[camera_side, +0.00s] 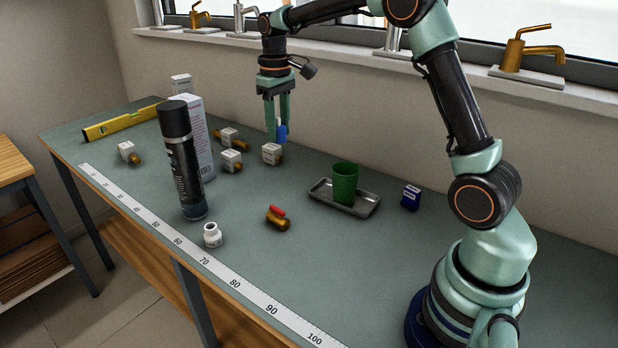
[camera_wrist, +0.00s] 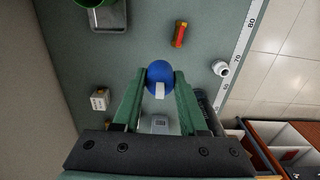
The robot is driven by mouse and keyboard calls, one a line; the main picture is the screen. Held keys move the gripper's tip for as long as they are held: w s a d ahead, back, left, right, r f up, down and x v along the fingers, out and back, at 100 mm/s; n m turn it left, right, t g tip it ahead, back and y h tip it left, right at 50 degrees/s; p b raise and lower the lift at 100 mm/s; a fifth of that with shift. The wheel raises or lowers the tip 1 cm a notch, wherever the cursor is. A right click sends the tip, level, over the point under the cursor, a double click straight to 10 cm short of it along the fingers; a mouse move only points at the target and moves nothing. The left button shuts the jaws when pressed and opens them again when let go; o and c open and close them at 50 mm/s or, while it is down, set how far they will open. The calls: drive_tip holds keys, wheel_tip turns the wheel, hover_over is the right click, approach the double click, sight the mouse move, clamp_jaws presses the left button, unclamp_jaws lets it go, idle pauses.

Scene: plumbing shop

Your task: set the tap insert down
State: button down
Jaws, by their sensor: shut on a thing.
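My gripper (camera_side: 277,138) points down over the far part of the bench, and its green fingers are shut on the tap insert (camera_side: 282,130), of which a blue part shows. In the wrist view the tap insert (camera_wrist: 160,74) is a round blue piece with a small white tab, held between the fingertips (camera_wrist: 160,80). In the side view a finger covers part of it. It appears to be above the bench; the exact gap is hard to tell. A white block (camera_side: 272,153) stands just below and left of the fingertips.
Other white blocks with brass parts (camera_side: 231,160) stand to the left. A tall spray can (camera_side: 183,160) and white carton (camera_side: 199,135) stand in front-left.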

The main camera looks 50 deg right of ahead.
sight(284, 201)
drive_tip(key=w+d+f, duration=0.1)
drive_tip(key=f, duration=0.5)
drive_tip(key=d+f, duration=0.1)
drive_tip(key=f, duration=0.6)
drive_tip(key=w+d+f, duration=0.1)
drive_tip(key=f, duration=0.6)
drive_tip(key=shift+w+d+f, duration=0.15)
drive_tip(key=shift+w+d, duration=0.05)
drive_tip(key=shift+w, duration=0.1)
drive_tip(key=shift+f, duration=0.1)
drive_tip(key=shift+c, duration=2.2)
unclamp_jaws()
